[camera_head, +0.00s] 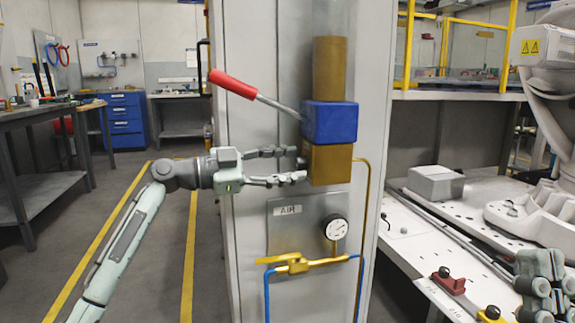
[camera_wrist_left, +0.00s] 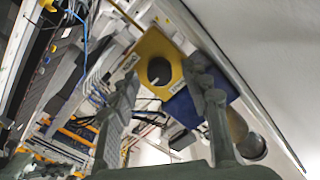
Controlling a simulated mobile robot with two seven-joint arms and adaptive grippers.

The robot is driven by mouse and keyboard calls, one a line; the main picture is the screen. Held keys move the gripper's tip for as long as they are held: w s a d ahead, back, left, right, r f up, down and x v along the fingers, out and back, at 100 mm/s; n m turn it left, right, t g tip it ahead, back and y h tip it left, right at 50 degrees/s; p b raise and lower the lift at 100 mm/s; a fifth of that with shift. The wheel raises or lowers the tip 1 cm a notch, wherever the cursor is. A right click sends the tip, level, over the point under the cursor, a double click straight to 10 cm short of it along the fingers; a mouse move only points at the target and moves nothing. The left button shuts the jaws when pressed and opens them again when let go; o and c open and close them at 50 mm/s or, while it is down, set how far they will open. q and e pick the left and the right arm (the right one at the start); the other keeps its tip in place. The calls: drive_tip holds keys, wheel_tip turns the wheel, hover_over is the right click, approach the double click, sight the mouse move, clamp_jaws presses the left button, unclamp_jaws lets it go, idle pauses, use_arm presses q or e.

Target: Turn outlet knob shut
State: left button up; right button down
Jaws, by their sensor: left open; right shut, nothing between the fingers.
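A brass block (camera_head: 331,163) sits under a blue block (camera_head: 330,122) on the grey cabinet column. A small dark round knob (camera_head: 301,162) shows on its left side; I take this as the outlet knob. My left gripper (camera_head: 294,165) is open, its fingers pointing right at that side, with the tips around or just short of the knob. In the left wrist view the brass face (camera_wrist_left: 151,48) with the dark round knob (camera_wrist_left: 159,71) lies between the two open fingers (camera_wrist_left: 165,100). Contact cannot be told. My right gripper (camera_head: 541,282) is at the lower right, shut and empty.
A red-handled lever (camera_head: 233,84) slants from the blue block above my left gripper. Below are an AIR plate (camera_head: 290,230), a gauge (camera_head: 335,228) and a yellow valve handle (camera_head: 295,263) on pipes. A white bench (camera_head: 440,235) stands right; floor at left is clear.

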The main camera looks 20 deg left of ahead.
use_arm(q)
clamp_jaws()
